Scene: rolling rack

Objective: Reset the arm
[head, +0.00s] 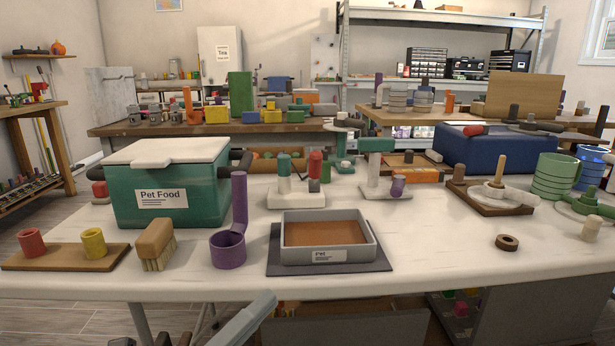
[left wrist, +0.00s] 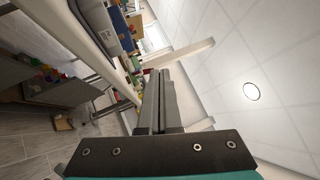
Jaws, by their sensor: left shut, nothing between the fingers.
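My left gripper (head: 262,303) shows as a grey finger shape at the bottom of the head view, in front of the table's near edge. In the left wrist view, its two dark fingers (left wrist: 165,78) lie side by side, shut with nothing between them. The wrist view is tilted, with the table edge at the left and the ceiling at the right. My left gripper appears apart from everything on the table. My right gripper is in neither view.
The white table (head: 430,240) carries a green Pet Food box (head: 168,205), a wooden brush (head: 156,245), a purple ring holder (head: 228,249) and a grey tray (head: 372,243). A small brown ring (head: 507,243) lies at the right. Shelves stand underneath. Room in front of the table looks free.

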